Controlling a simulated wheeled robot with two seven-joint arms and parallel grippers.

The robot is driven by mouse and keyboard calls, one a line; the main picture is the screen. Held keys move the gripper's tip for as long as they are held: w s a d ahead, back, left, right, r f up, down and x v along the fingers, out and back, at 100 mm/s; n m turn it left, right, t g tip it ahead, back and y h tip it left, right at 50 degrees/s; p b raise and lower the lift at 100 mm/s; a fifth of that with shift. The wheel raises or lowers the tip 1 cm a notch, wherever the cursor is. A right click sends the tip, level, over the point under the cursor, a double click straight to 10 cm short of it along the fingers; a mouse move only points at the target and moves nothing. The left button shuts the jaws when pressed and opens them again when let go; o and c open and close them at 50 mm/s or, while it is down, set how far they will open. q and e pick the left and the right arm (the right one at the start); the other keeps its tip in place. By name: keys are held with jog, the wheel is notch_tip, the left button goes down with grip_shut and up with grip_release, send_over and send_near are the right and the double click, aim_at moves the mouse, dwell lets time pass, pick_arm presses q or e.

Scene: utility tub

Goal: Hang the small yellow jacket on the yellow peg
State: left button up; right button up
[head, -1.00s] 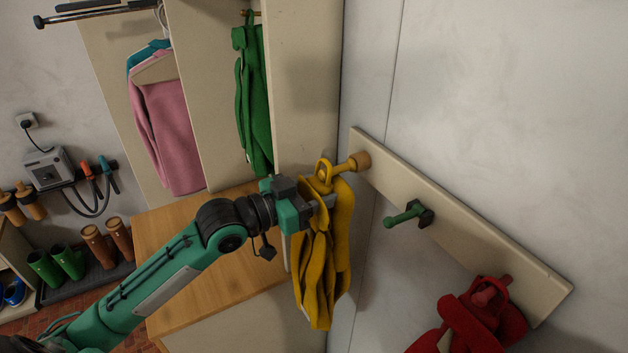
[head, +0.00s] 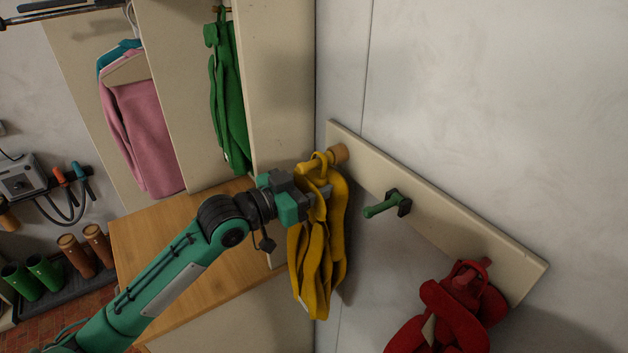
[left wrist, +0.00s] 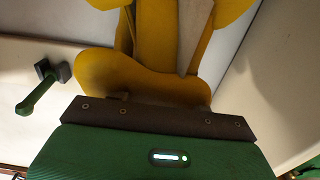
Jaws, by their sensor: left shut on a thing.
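The small yellow jacket (head: 310,265) hangs down in front of the wall board, held near its collar. It also fills the top middle of the left wrist view (left wrist: 150,75). The yellow peg (head: 306,168) sticks out from the board's upper left end on a wooden base (head: 339,153). The jacket's loop (head: 323,163) appears to pass over the peg, partway along it. My left gripper (head: 323,191) is shut on the jacket just below the peg; its fingertips are partly hidden by the cloth. My right gripper is not in view.
A green peg (head: 381,206) on the peg board (head: 440,220) is bare, to the right of the jacket. A red jacket (head: 455,305) hangs farther right. A wooden bench top (head: 185,240) lies below my left arm. A green garment (head: 229,100) hangs behind, in the cabinet.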

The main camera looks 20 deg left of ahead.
pick_arm(q)
jog(key=shift+f, duration=0.15)
dwell(0.8)
dwell(0.4)
jog(key=o, duration=1.1)
jog(key=shift+o, duration=1)
jog(key=shift+f, duration=0.1)
jog(key=shift+s+a+f+b, duration=0.15)
jog(key=shift+s+a+b, duration=0.2)
jog(key=shift+s, duration=0.1)
jog(key=b+v, duration=0.5)
jog(key=v, duration=0.7)
jog(key=shift+s+a+r, duration=0.25)
jog(key=shift+s, duration=0.05)
